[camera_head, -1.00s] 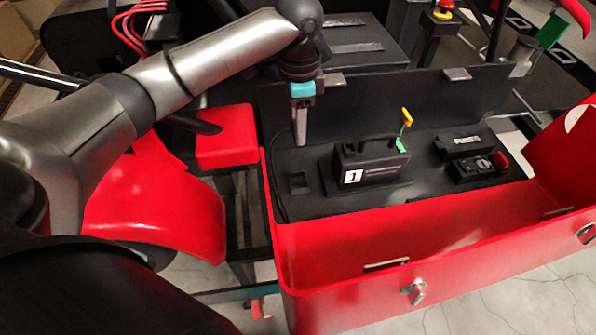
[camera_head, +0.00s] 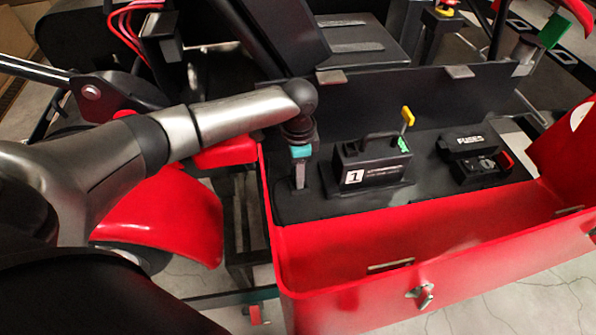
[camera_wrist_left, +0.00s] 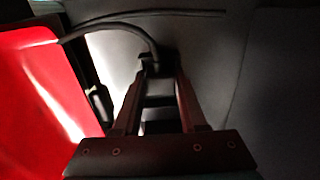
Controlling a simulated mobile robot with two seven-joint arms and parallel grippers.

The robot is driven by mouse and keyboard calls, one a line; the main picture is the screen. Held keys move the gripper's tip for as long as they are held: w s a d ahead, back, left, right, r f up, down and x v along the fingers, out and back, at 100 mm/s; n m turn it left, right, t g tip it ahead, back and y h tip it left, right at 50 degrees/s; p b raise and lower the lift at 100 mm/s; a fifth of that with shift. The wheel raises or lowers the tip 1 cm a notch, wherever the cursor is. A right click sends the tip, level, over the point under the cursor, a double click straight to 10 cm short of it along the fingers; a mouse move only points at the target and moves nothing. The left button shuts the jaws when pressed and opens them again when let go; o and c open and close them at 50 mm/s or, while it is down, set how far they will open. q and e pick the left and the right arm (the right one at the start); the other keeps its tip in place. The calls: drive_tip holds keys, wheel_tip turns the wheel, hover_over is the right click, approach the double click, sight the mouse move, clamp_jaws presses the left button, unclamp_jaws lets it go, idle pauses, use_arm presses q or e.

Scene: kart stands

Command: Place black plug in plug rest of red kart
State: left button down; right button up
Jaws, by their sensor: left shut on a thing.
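My left gripper (camera_head: 299,186) points down at the left end of the black floor inside the open red kart box (camera_head: 345,240). In the left wrist view its fingers (camera_wrist_left: 158,85) are closed on the black plug (camera_wrist_left: 157,62), whose dark cable (camera_wrist_left: 125,40) curves away to the upper left. The plug is too small and dark to make out in the head view. The gripper and arm cover the spot where the square plug rest lies, so I cannot tell whether the plug is seated in it. My right gripper is out of view.
A black battery block (camera_head: 370,165) marked 1, with a handle and yellow-green key, stands just right of the gripper. A black fuse box (camera_head: 475,160) lies further right. The box's red front wall and black back panel (camera_head: 410,95) bound the space.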

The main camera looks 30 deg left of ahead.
use_arm(q)
drive_tip(key=shift+f, duration=0.1)
drive_tip(key=shift+c, duration=2.2)
unclamp_jaws()
wheel_tip(320, 180, up, 12)
drive_tip(key=p, duration=0.2)
drive_tip(key=shift+r, duration=0.2)
